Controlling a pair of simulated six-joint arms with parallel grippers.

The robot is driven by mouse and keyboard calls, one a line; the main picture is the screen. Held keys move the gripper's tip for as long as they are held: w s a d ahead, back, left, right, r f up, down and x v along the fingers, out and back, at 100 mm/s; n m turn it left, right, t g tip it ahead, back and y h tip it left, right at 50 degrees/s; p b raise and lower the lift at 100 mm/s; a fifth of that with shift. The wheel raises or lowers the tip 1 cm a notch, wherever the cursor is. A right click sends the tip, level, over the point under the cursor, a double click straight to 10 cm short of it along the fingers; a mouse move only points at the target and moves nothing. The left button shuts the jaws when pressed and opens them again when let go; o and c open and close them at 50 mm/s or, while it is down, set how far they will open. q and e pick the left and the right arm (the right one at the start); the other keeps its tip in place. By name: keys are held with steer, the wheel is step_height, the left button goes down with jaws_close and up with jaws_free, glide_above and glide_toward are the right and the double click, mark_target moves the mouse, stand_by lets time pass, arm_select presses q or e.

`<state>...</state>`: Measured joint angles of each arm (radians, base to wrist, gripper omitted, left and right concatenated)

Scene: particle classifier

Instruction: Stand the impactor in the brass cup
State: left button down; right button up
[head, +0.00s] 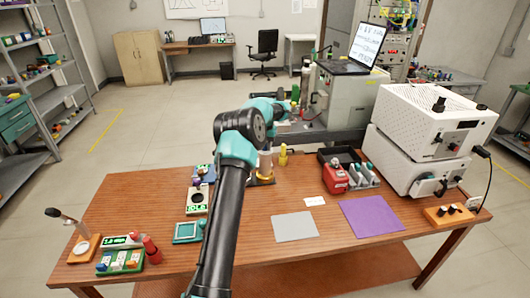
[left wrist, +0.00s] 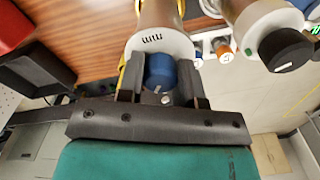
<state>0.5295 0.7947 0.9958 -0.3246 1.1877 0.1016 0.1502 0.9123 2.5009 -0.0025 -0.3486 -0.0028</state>
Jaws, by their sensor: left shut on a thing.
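My left arm reaches over the back middle of the table in the head view. In the left wrist view my left gripper (left wrist: 158,88) is shut on the blue knob of the impactor (left wrist: 163,70). A white collar with dark marks and a brownish body extend beyond the knob. In the head view a pale upright cylinder, which looks like the impactor (head: 265,160), shows beside my arm. A brass-coloured base, perhaps the brass cup (head: 263,179), is just below it. My arm partly hides both. I cannot tell whether the impactor is seated. My right gripper is out of view.
A small yellow object (head: 283,155) stands close right of the cylinder. A red device (head: 335,179) and vial rack lie further right. A black-capped white cylinder (left wrist: 285,45) is close beside the gripper in the wrist view. The grey mat (head: 295,226) and purple mat (head: 371,217) are bare.

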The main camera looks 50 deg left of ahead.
mark_target(265, 151)
arm_select(q)
steer(key=shift+w+a+f, duration=0.1)
steer(key=shift+w+a, duration=0.05)
steer(key=shift+a, duration=0.05)
steer(key=shift+f, duration=1.75)
steer(key=c, duration=0.8)
jaws_free()
steer(key=shift+f, duration=0.1)
step_height(265, 151, up, 12)
steer(key=shift+r, duration=0.2)
steer(key=shift+d, duration=0.1)
